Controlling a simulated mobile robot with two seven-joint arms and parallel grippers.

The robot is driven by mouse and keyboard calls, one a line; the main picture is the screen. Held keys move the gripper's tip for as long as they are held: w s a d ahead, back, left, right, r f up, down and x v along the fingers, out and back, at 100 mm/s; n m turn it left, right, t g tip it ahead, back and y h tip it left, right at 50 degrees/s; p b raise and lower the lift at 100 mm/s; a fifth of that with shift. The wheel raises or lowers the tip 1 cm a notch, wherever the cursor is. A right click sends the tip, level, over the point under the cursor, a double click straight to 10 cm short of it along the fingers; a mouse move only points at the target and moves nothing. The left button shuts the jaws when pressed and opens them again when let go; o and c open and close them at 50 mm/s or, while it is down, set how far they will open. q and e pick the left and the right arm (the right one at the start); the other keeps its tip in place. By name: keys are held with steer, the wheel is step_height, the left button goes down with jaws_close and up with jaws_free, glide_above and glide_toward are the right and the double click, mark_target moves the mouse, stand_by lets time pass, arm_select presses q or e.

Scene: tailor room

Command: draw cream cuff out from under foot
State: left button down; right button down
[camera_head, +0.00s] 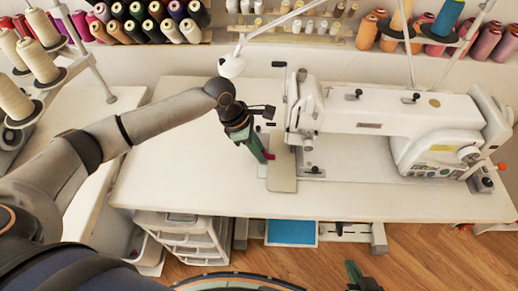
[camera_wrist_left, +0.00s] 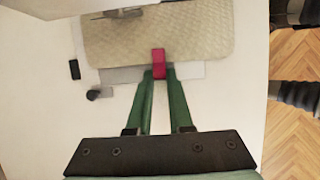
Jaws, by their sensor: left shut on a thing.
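The cream cuff (camera_wrist_left: 195,35) is a flat quilted piece with rounded corners in the left wrist view. A red tab (camera_wrist_left: 158,58) sticks out from its near edge. The cuff also shows as a beige piece (camera_head: 284,172) left of the sewing machine's head in the head view. The machine's metal foot area (camera_wrist_left: 118,13) is at the cuff's far edge; exact contact is unclear. My left gripper (camera_wrist_left: 160,74) is shut on the red tab; its green fingers (camera_head: 262,154) point down at it. My right gripper (camera_head: 361,273) shows only partly at the bottom edge.
The white sewing machine (camera_head: 385,125) stands on the white table (camera_head: 180,175). Thread spools (camera_head: 140,28) line the back. White drawers (camera_head: 185,240) and a blue panel (camera_head: 291,232) are below the table's front edge. The table left of my left gripper is clear.

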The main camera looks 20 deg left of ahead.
arm_select(q)
steer(key=shift+a, duration=0.1)
stand_by(0.3)
steer(key=shift+s+a+r+p, duration=0.1)
steer(key=shift+a+r+p, duration=0.05)
steer(key=shift+a+p, duration=0.35)
steer(key=shift+s+a+p, duration=0.2)
steer(key=shift+a+p, duration=0.35)
